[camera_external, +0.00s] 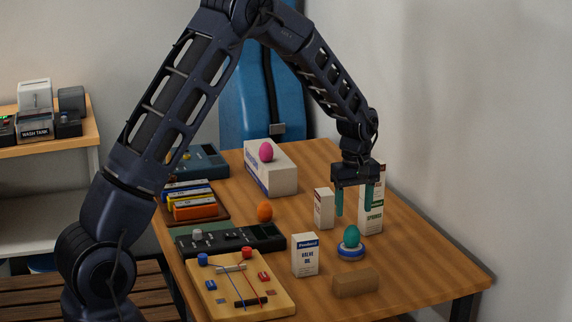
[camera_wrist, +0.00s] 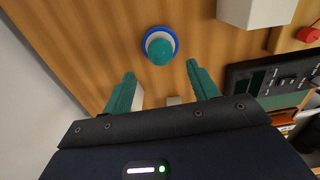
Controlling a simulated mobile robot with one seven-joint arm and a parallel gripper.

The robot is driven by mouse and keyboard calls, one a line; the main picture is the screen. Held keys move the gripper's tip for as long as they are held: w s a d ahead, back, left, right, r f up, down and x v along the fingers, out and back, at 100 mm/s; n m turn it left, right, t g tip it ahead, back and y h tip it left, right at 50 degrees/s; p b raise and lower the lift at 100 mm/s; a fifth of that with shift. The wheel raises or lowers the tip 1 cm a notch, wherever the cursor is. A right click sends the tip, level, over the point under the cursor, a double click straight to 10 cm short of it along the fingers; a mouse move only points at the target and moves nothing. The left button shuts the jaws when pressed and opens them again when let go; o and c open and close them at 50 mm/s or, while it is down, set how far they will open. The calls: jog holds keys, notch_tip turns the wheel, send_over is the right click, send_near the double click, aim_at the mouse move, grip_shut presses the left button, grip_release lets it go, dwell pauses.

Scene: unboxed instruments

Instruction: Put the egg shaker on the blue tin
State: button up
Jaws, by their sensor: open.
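A teal egg shaker (camera_external: 352,235) rests on top of a small round blue tin (camera_external: 351,253) with a white band, on the right part of the table. In the wrist view the teal egg (camera_wrist: 160,52) sits over the blue-rimmed tin (camera_wrist: 149,34), ahead of my fingers. My gripper (camera_external: 354,211) is open and empty just above the egg, its teal fingers pointing down. The wrist view shows the fingers (camera_wrist: 160,73) spread apart with nothing between them. A pink egg (camera_external: 266,151) lies on a white box, and an orange egg (camera_external: 264,212) is beside the dark device.
A valve oil box (camera_external: 305,256) stands left of the tin, and a brown block (camera_external: 355,282) lies in front. Two upright cartons (camera_external: 323,208) (camera_external: 371,222) stand behind the tin. A wooden board with knobs (camera_external: 240,291) is front left. The right table edge is clear.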

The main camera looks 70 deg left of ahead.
aim_at(354, 227)
jog(key=shift+r, duration=1.85)
jog(key=s+d+r+m+t, duration=0.1)
jog(key=s+d+r+m, duration=0.3)
jog(key=s+d+r, duration=0.6)
jog(key=s+d+r+m+t, duration=0.1)
jog(key=s+d+r+m, duration=0.55)
jog(key=r, duration=0.55)
jog(key=s+d+r+m+t, duration=0.1)
jog(key=s+d+m, duration=0.2)
jog(key=s, duration=0.9)
jog(key=s+d+r+m+t, duration=0.1)
jog(key=s+d+m, duration=0.3)
jog(key=s+d, duration=0.5)
jog(key=s, duration=0.3)
jog(key=shift+s+d+t, duration=0.25)
jog(key=shift+s+t, duration=0.05)
jog(key=shift+s, duration=0.05)
